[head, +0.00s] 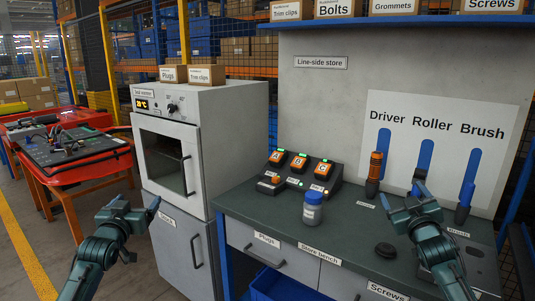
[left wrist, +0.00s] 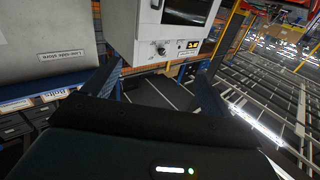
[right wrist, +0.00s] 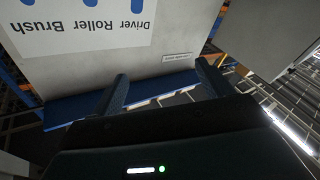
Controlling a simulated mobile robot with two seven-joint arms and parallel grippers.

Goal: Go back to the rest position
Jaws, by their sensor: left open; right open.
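My left gripper (head: 133,215) is open and empty in the head view, in the air in front of the grey seal warmer cabinet (head: 215,135). Its two fingers also show spread apart in the left wrist view (left wrist: 155,85), with nothing between them. My right gripper (head: 407,195) is open and empty in the head view, above the right part of the green-topped bench (head: 255,205). Its spread fingers show in the right wrist view (right wrist: 163,88), also with nothing between them. It partly covers the roller's place on the tool board (head: 445,105).
An orange-handled driver (head: 374,172) and a brush (head: 464,205) are at the board. A red cart (head: 75,155) stands left. Floor shows between cart and cabinet.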

